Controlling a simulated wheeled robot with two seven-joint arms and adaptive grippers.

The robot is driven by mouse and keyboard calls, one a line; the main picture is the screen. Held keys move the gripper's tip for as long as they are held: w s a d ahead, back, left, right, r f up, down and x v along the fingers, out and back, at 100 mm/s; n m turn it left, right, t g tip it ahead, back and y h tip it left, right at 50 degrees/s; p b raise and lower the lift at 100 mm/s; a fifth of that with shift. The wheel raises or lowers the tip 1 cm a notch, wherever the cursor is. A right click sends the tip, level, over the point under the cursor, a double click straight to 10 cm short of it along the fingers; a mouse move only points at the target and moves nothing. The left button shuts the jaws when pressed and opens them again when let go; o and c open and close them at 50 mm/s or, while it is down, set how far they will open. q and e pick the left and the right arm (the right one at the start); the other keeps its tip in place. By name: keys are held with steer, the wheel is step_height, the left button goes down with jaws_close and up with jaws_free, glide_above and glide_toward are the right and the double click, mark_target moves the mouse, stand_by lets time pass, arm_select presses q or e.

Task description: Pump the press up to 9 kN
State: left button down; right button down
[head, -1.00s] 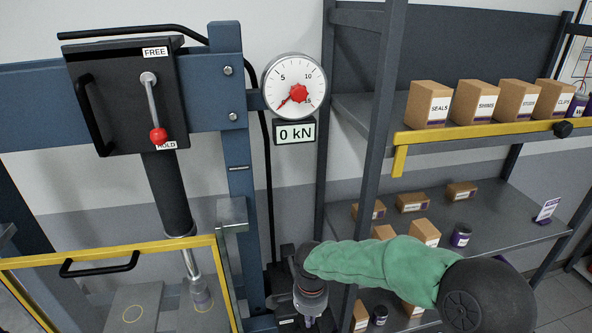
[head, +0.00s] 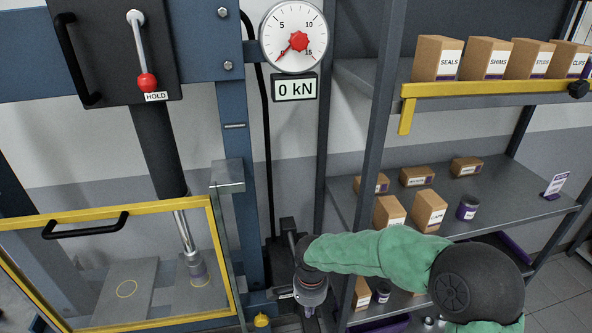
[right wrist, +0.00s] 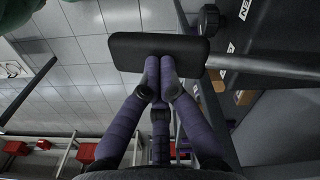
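The press gauge (head: 294,38) has its red needle at the zero end, and the display (head: 295,87) below it reads 0 kN. The red-knobbed valve lever (head: 147,82) points down to HOLD. The dark pump (head: 280,248) stands low beside the press frame, partly hidden by my right wrist. My right gripper (right wrist: 159,75) has its purple fingertips together in front of a black bar-shaped grip (right wrist: 128,50); I cannot tell whether they touch it. In the head view its fingers are mostly hidden under the wrist. My left gripper is not in view.
A yellow-framed guard (head: 105,215) with a black handle covers the press bed and ram (head: 186,240). A shelf rack (head: 490,185) with boxes and jars stands close on the right of my right arm. Its upright (head: 375,120) is near my forearm.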

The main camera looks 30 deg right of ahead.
steer(key=shift+f, duration=0.5)
step_height(320, 180, up, 17)
steer(key=p, duration=1.1)
steer(key=shift+f, duration=0.15)
steer(key=shift+f+b, duration=0.85)
steer(key=shift+f, duration=0.25)
step_height(320, 180, down, 14)
steer(key=b, duration=1.1)
steer(key=shift+f, duration=0.2)
step_height(320, 180, up, 17)
steer(key=p, duration=1.1)
